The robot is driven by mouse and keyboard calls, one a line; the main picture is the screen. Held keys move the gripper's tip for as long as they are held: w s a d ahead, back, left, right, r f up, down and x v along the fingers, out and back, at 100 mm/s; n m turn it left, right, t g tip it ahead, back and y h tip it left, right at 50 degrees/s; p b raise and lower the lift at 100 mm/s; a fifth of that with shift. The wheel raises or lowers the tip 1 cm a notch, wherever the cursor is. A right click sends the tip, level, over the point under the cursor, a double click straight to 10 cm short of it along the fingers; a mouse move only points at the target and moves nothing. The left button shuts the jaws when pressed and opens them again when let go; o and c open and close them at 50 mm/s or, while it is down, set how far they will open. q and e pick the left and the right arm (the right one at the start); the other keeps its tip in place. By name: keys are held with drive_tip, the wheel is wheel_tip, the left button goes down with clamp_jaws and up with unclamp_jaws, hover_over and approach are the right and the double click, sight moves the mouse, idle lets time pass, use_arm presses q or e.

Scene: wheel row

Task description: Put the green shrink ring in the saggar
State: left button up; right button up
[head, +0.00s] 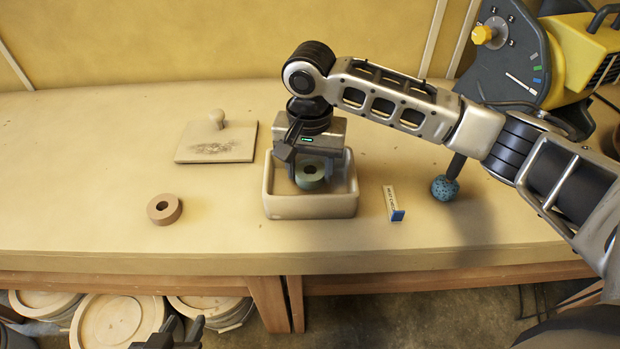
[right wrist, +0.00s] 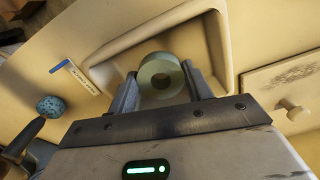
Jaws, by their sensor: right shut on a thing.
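The green shrink ring (head: 310,174) is between the fingers of my right gripper (head: 308,168), inside the outline of the saggar. The saggar (head: 310,206) is a beige open box on the bench. In the right wrist view, both fingers of my right gripper (right wrist: 166,92) press on the sides of the green ring (right wrist: 160,72), and the saggar's rim (right wrist: 150,28) shows around it. I cannot tell whether the ring touches the saggar floor. My left gripper (head: 172,333) is low at the bottom edge of the head view, below the bench front; its fingers are unclear.
A brown ring (head: 164,209) lies on the bench left of the saggar. A board with a knob (head: 216,142) lies behind it. A small white-and-blue card (head: 394,204), a blue sponge ball tool (head: 445,187) and a yellow-grey machine (head: 540,55) are to the right. Round discs (head: 112,322) sit under the bench.

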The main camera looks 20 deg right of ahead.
sight(310, 179)
drive_tip(key=shift+w+f, duration=0.2)
drive_tip(key=shift+f, duration=0.05)
use_arm(q)
drive_tip(key=shift+f, duration=0.1)
use_arm(e)
drive_tip(key=shift+w+d+f, duration=0.1)
drive_tip(key=shift+w+f, duration=0.05)
drive_tip(key=shift+f, duration=0.75)
drive_tip(key=shift+w+d+f, duration=0.1)
drive_tip(key=shift+f, duration=0.8)
drive_tip(key=shift+f, duration=0.1)
drive_tip(key=o, duration=1)
use_arm(q)
drive_tip(key=shift+d, duration=0.1)
use_arm(e)
wheel_tip(310, 179, up, 11)
drive_tip(key=shift+a+r, duration=0.1)
drive_tip(key=shift+r, duration=0.5)
use_arm(q)
drive_tip(key=shift+s, duration=0.2)
